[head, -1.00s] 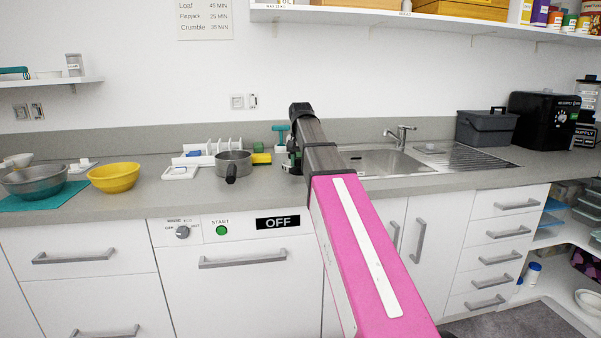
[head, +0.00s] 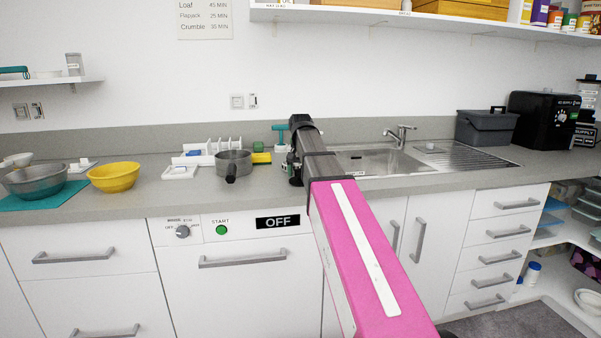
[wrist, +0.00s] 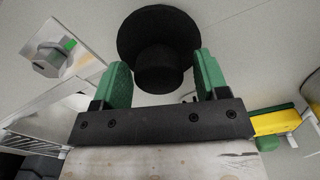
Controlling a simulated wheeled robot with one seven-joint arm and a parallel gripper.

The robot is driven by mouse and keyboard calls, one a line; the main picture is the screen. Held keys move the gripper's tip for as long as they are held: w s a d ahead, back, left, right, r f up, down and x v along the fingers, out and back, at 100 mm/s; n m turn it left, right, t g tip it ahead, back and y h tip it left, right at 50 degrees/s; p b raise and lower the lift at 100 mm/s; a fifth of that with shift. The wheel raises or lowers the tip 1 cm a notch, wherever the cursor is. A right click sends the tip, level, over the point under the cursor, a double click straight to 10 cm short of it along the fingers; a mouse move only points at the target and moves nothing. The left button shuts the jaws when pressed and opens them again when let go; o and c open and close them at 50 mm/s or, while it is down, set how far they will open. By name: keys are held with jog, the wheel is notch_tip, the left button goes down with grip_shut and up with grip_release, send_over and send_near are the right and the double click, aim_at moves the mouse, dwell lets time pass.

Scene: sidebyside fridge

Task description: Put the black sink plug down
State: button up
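The black sink plug (wrist: 158,30), a wide disc with a round knob, shows at the top middle of the wrist view. In the head view my gripper (head: 293,172) is low over the counter, right of the grey pan and left of the sink; the plug cannot be made out there. I cannot tell whether the disc touches the counter.
A grey pan (head: 233,164), a white rack (head: 205,150) and a yellow sponge (head: 261,158) are close on the left. The sink (head: 385,162) is on the right. Bare counter (head: 200,200) runs along the front.

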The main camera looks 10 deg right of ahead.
aim_at(301, 169)
notch_tip(301, 169, up, 12)
jog(key=shift+r, duration=0.15)
dwell(0.6)
